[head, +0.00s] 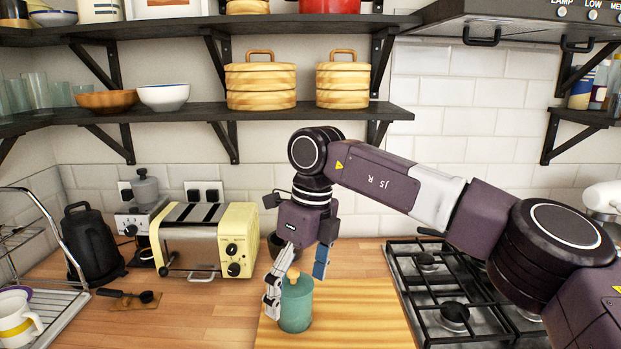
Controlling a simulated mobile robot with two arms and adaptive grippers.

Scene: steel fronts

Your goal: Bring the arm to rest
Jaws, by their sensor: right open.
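My right arm comes in from the right, over the stove, and bends down to the counter. My right gripper (296,266) points down and is open. The jar stands upright on a wooden board (365,325). I cannot tell whether a finger touches the jar. My left gripper is not in view.
A yellow toaster (205,240), a black kettle (90,240) and a dish rack (50,320) stand to the left. A gas stove (450,290) is on the right. A dark shelf (200,112) with baskets and bowls hangs above. A dark cup is partly hidden behind the gripper.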

